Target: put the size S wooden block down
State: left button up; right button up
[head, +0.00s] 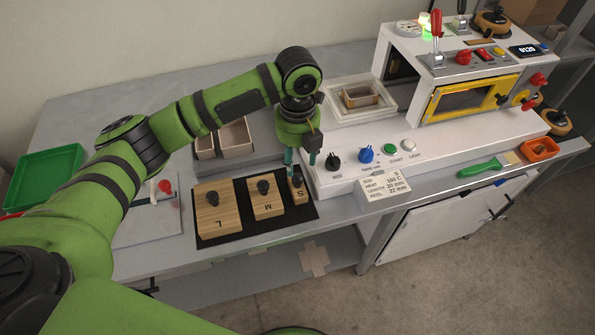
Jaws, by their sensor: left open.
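The size S wooden block (300,196) is a small block with a black knob, at the right end of the black mat (262,234). It stands beside the M block (267,205) and the larger L block (217,222). My left gripper (300,163) points down just above the S block's knob. Its teal fingers are apart, and nothing shows held between them. I cannot tell whether a finger touches the knob. My right gripper is out of view.
The white machine base (440,140) with knobs and buttons stands close right of the S block. A label card (383,194) stands at its front. A beige box (228,138) sits behind the blocks, and a green tray (47,178) lies far left.

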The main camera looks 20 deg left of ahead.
aim_at(298, 175)
pick_arm(q)
jog(key=shift+r+b, duration=0.3)
jog(key=shift+r, duration=2.25)
